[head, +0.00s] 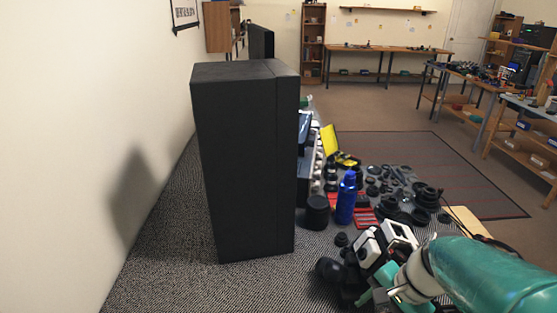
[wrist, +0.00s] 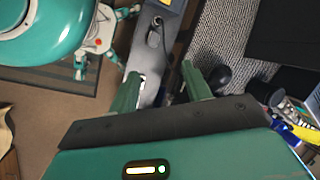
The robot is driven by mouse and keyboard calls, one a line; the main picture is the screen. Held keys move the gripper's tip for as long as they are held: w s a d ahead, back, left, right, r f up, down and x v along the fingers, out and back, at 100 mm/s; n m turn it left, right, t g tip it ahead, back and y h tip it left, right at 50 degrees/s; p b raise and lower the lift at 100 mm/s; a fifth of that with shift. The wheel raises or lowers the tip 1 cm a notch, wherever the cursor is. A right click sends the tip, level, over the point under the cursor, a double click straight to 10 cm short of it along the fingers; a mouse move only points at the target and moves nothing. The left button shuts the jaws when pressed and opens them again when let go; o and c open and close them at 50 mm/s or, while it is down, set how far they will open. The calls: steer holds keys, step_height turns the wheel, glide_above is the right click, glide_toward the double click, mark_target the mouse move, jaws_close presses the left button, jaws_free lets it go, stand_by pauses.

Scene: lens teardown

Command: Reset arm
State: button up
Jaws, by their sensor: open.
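My gripper (wrist: 160,78) shows in the wrist view with its two green fingers apart. I see nothing held between them. A grey surface with a dark fitting lies beyond the fingers. In the head view my teal arm enters from the lower right and its white and black wrist parts are bunched low, right of the black cabinet. The fingers cannot be made out clearly there.
A tall black cabinet (head: 243,160) stands close ahead by the left wall. Right of it are a blue bottle (head: 346,198), a yellow case (head: 330,142) and several dark lens parts (head: 385,182). Work tables (head: 385,50) stand behind. Open floor (head: 400,110) lies between.

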steer(key=s+a+r+n+t+h, duration=0.3)
steer(key=r+n+t+h, duration=0.1)
steer(key=r+n, duration=0.6)
steer(key=shift+s+a+n, duration=0.2)
steer(key=shift+a+n, duration=0.15)
steer(key=shift+n, duration=0.05)
